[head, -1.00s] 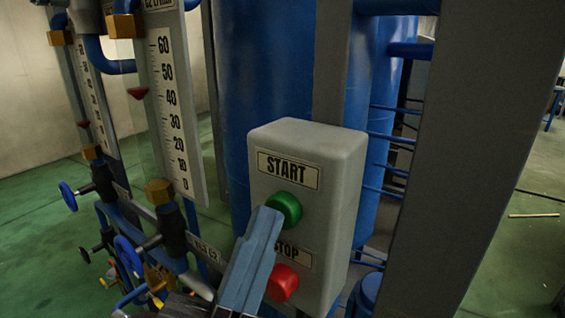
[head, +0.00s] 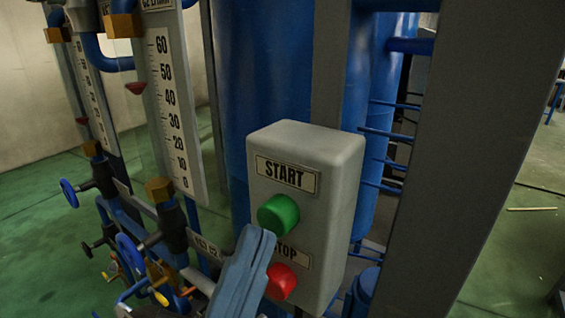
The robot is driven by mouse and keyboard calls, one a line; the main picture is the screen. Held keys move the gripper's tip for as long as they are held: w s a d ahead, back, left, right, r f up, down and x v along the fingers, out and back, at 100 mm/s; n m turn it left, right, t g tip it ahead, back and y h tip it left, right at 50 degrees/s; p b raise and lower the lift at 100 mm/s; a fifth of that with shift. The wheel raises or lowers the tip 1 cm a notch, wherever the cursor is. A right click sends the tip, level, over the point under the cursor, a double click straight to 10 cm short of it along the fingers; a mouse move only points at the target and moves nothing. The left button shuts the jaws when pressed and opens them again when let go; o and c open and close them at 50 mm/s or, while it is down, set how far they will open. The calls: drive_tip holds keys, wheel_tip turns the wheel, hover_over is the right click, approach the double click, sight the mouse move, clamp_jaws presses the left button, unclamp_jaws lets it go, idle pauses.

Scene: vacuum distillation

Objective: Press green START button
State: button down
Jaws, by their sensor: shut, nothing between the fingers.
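The green START button (head: 278,214) sticks out from the front of a grey control box (head: 335,205), under a label reading START (head: 287,175). My gripper (head: 257,236) is shut and empty. The gripper hides part of the STOP label (head: 290,255) and the left edge of the red button.
The red STOP button (head: 283,281) is right beside my gripper. Flow gauges (head: 170,100) and valves with blue handwheels (head: 130,254) stand at the left. A grey post (head: 455,150) rises at the right, and a blue tank (head: 265,70) stands behind.

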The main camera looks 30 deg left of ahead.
drive_tip(key=shift+s+a+p, duration=0.15)
drive_tip(key=shift+s+p, duration=0.15)
drive_tip(key=shift+s, duration=0.8)
drive_tip(key=shift+s+a+p, duration=0.15)
drive_tip(key=shift+s+p, duration=0.15)
drive_tip(key=shift+s, duration=0.8)
drive_tip(key=shift+y, duration=0.3)
drive_tip(key=d+f+n+g+y, duration=0.25)
drive_tip(key=d+f+n, duration=0.3)
drive_tip(key=d, duration=0.55)
drive_tip(key=d+f+n+g+y, duration=0.2)
drive_tip(key=d+f+n+y, duration=0.4)
drive_tip(key=d, duration=0.6)
drive_tip(key=s+d+f+m+g+h, duration=0.4)
drive_tip(key=s+d+f+g+h, duration=0.3)
drive_tip(key=s+d, duration=0.5)
wheel_tip(320, 180, down, 2)
drive_tip(key=shift+s+d+f+g+h, duration=0.3)
drive_tip(key=shift+s+h, duration=0.4)
drive_tip(key=shift+h, duration=0.55)
drive_tip(key=shift+a+r, duration=0.1)
drive_tip(key=shift+r, duration=0.05)
